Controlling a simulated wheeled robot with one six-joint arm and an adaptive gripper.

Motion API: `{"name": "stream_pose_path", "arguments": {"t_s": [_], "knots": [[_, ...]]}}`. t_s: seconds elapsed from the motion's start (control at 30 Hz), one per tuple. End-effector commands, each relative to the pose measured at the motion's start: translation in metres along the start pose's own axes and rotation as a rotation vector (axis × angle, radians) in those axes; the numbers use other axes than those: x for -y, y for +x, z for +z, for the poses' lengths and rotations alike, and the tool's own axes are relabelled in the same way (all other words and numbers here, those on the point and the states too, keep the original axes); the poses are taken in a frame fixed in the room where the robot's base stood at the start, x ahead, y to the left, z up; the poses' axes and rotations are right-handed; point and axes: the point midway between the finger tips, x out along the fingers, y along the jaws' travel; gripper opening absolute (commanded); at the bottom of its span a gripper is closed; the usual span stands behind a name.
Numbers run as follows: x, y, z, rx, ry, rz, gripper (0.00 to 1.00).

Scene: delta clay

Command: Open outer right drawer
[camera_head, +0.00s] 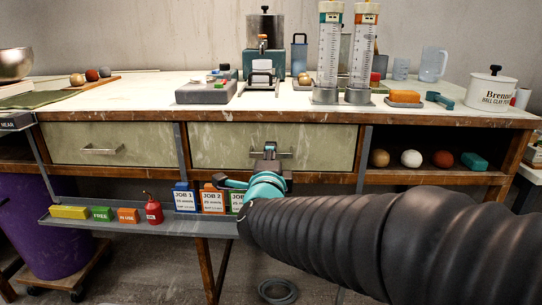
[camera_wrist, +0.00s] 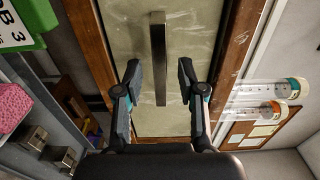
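The right drawer (camera_head: 325,142) has a pale, scuffed green front in the wooden bench and looks shut. Its metal bar handle (camera_head: 287,153) is partly hidden behind my gripper (camera_head: 268,152) in the head view. In the wrist view the drawer front (camera_wrist: 200,25) fills the middle, and the handle (camera_wrist: 158,40) runs lengthwise between the two fingers. My gripper (camera_wrist: 158,70) is open, with one finger on each side of the handle and a visible gap on both sides. Whether the fingertips reach the handle's depth is hard to tell.
The left drawer (camera_head: 75,142) looks shut. A grey rail tray (camera_head: 110,222) below holds job cards, coloured blocks and a red bottle (camera_head: 153,211), close under my gripper. An open shelf (camera_head: 440,178) with balls lies right of the drawer. Measuring cylinders (camera_head: 328,55) stand on the bench top.

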Motion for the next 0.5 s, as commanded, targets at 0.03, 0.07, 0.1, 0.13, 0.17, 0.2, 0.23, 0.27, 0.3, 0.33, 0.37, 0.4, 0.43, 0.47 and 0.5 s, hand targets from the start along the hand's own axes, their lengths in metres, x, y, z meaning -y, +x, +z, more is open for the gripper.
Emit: {"name": "stream_pose_path", "arguments": {"t_s": [0.03,0.07,0.1,0.13,0.17,0.2,0.23,0.27,0.3,0.33,0.37,0.4,0.43,0.47,0.5], "knots": [[0.0,0.006,0.0,-0.001,0.0,0.001,0.4],[0.0,0.008,0.0,-0.001,0.0,0.0,0.4],[0.0,0.011,-0.001,-0.001,0.0,0.0,0.4],[0.0,0.012,-0.001,-0.001,0.0,0.0,0.4],[0.0,0.013,-0.001,-0.001,0.0,0.0,0.4],[0.0,0.015,0.0,-0.001,-0.001,0.0,0.4],[0.0,0.015,0.0,0.0,0.0,0.0,0.4],[0.0,0.015,0.0,0.0,0.0,0.0,0.4],[0.0,0.016,0.0,0.0,0.0,0.0,0.4],[0.0,0.016,0.0,0.0,0.0,0.0,0.4],[0.0,0.016,0.0,0.0,0.0,0.0,0.4],[0.0,0.016,0.0,0.0,0.0,0.0,0.4],[0.0,0.016,0.0,0.0,0.0,0.0,0.4],[0.0,0.015,0.0,0.0,0.0,0.0,0.4],[0.0,0.015,0.0,0.0,0.0,0.0,0.37]]}}
